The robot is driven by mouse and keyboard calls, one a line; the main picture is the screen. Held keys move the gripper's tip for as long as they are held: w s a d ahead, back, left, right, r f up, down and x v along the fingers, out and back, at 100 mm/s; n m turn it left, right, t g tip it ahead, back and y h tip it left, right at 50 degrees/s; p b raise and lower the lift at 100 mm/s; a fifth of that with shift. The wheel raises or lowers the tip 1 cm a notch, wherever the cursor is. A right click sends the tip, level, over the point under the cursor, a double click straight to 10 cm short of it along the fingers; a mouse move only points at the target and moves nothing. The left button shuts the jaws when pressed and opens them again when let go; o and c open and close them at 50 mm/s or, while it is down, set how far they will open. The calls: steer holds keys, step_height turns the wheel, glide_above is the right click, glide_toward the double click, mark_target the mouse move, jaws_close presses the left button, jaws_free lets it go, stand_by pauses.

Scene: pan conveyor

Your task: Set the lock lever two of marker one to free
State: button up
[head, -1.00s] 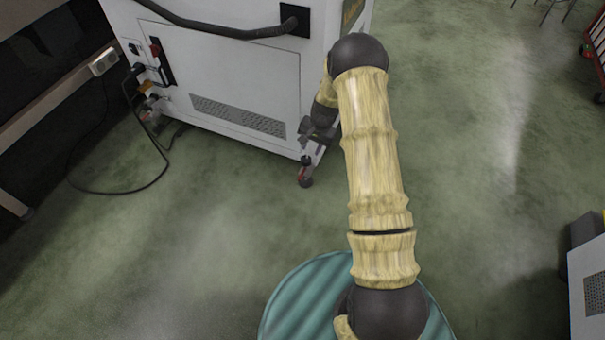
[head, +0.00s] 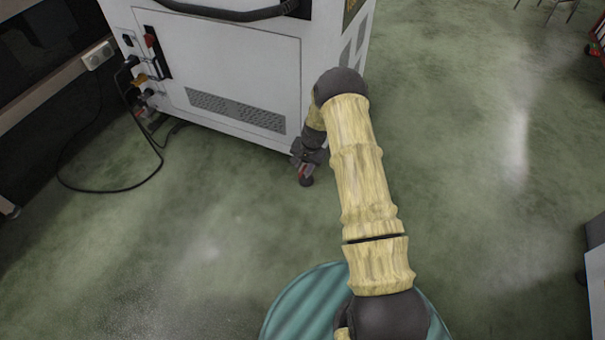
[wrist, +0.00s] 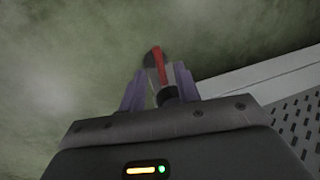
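The white marker cabinet (head: 235,65) stands at the upper left of the head view. At its near bottom corner is a caster with a small red lock lever (head: 306,171), partly covered by my gripper (head: 306,160). The wrist view shows the red lever (wrist: 157,66) as a narrow upright strip over a dark round wheel. My gripper (wrist: 160,78) has its two purple fingers apart, one on each side of the lever. I cannot tell whether either finger touches it. The cabinet's edge shows at right in the wrist view (wrist: 270,78).
Cables and plugs (head: 140,85) hang from the cabinet's left side, and a black cable (head: 110,190) loops on the floor. A grey cabinet edge (head: 597,265) stands at the far right. The green floor (head: 480,190) between is clear.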

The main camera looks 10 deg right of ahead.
mark_target(302, 172)
steer(key=shift+w+a+f+b, duration=0.15)
steer(key=shift+f+b, duration=0.4)
steer(key=shift+f, duration=0.95)
jaws_close()
